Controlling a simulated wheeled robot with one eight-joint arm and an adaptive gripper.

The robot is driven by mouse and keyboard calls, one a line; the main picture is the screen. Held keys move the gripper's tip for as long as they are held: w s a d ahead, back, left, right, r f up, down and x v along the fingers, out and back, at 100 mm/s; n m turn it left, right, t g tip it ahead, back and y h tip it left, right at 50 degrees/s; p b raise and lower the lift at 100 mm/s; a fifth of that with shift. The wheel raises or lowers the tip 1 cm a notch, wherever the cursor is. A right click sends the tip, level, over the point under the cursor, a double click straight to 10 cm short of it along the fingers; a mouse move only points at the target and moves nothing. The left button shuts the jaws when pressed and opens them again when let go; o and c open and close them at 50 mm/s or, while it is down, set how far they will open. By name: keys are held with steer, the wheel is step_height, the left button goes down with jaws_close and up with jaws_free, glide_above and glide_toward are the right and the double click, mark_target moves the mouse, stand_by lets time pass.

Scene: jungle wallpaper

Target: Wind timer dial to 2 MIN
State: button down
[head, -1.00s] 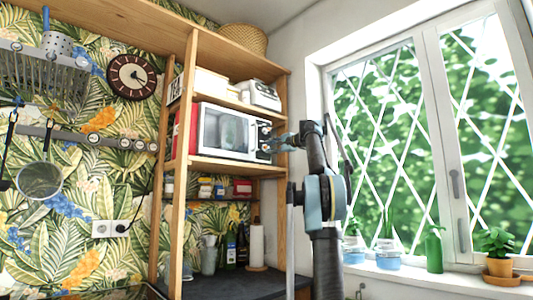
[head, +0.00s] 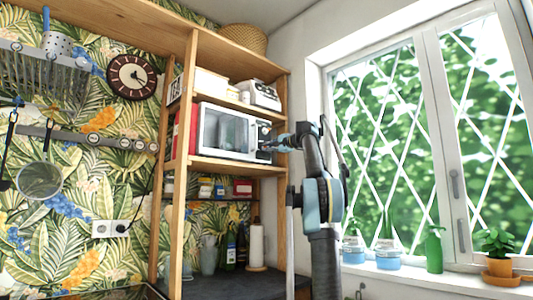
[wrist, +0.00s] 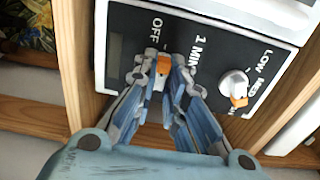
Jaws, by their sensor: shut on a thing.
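The microwave (head: 226,132), white with a dark control strip, stands on the middle shelf. In the wrist view its black panel (wrist: 202,17) shows the words OFF and 1 MIN beside the timer dial (wrist: 162,66). My gripper (wrist: 164,72) is shut on that dial; an orange part and a bit of white show between the fingertips. The fingers hide most of the dial and any 2 MIN mark, so its setting cannot be read. A second knob (wrist: 233,84), white with an orange pointer, sits to the right by LOW and MED. In the head view my gripper (head: 268,147) reaches the microwave's right side.
The wooden shelf unit (head: 180,150) frames the microwave, with a post close to its right. A white toaster (head: 260,94) stands on the shelf above. The dark counter (head: 235,286) lies below.

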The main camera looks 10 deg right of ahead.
steer(key=shift+f, duration=0.1)
steer(key=m, duration=0.4)
steer(key=shift+m, duration=0.3)
steer(key=shift+m, duration=2.3)
steer(key=shift+a+m, duration=0.1)
steer(key=shift+m, duration=2.1)
